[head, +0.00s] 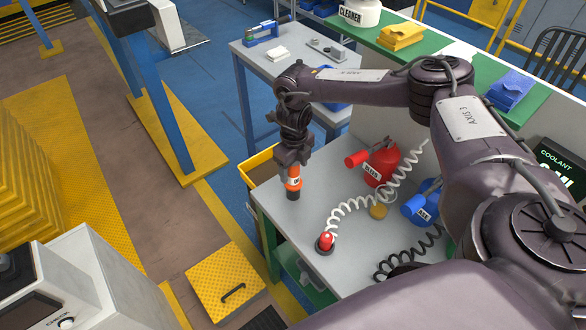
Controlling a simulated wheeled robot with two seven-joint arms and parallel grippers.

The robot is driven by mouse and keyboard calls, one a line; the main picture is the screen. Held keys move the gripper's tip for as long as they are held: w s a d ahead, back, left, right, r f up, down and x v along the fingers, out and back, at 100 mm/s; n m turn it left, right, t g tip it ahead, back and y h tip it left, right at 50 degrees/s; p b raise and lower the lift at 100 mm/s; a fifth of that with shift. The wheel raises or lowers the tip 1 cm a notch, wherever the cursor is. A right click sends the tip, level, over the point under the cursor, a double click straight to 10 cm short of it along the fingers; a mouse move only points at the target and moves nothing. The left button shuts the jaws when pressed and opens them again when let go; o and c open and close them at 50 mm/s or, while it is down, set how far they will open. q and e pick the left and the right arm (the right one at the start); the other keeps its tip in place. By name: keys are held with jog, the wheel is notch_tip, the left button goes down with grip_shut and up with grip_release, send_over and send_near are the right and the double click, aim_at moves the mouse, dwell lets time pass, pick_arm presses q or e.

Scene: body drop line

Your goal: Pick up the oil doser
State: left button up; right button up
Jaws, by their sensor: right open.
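The oil doser (293,184) looks like a small orange cylinder with a white label and a dark base. It appears upright at the left end of the light grey worktable (290,225). My right gripper (291,162) points down directly over the doser, with its dark fingers at the doser's top. The jaws are open. The gripper hides the upper end of the doser, and I cannot tell whether the fingers touch it. My left gripper is not in view.
A red tool (381,165) and a blue tool (422,206) with coiled hoses lie right of the doser. A red-topped button (326,241) and a yellow disc (378,211) are nearer. A yellow-rimmed bin (258,160) stands beside the table's left edge.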

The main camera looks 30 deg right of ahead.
jog(key=shift+s, duration=0.1)
jog(key=shift+c, duration=0.8)
jog(key=c, duration=0.9)
jog(key=shift+o, duration=0.2)
jog(key=shift+r, duration=0.15)
